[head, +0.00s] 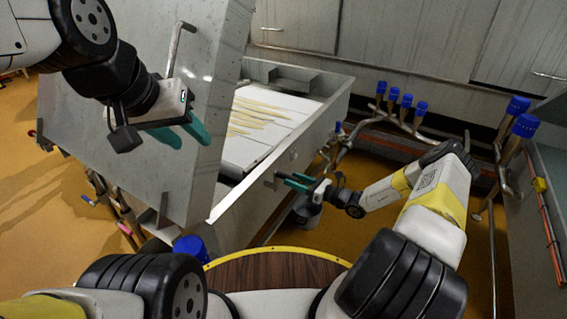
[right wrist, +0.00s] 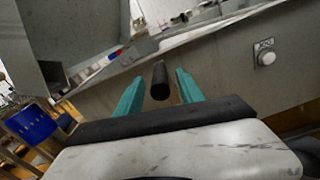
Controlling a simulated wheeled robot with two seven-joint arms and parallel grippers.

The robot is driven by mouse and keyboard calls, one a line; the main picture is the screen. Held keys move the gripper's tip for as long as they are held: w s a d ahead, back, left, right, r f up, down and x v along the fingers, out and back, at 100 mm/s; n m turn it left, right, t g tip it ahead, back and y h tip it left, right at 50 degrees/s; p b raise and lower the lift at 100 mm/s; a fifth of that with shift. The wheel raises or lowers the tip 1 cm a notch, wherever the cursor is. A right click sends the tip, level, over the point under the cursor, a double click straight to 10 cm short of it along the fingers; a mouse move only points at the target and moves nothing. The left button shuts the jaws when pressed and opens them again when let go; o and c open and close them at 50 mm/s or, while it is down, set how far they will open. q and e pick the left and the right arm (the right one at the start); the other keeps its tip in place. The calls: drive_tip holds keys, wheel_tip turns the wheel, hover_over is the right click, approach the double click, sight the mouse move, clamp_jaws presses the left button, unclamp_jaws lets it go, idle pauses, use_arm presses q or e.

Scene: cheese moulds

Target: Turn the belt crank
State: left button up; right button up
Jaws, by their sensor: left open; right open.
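The belt crank's black cylindrical handle (right wrist: 160,80) shows end-on in the right wrist view, in front of the grey side wall of the vat. My right gripper (head: 298,182) is at that side wall in the head view, its teal fingers open. In the right wrist view the fingers (right wrist: 158,95) lie on either side of the handle, with gaps showing; whether either touches it I cannot tell. The rest of the crank is mostly hidden behind the handle and fingers. My left gripper (head: 190,131) is open and empty in front of the large grey metal panel.
The long metal vat (head: 330,105) holds a white belt (head: 270,125) with pale yellow strips. A round white button on a plate (right wrist: 265,57) sits right of the handle. A bent metal handle (head: 175,45) stands on the raised panel. Blue-capped pipes (head: 406,101) stand at right.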

sight(277, 173)
drive_tip(key=shift+x, duration=1.9)
clamp_jaws()
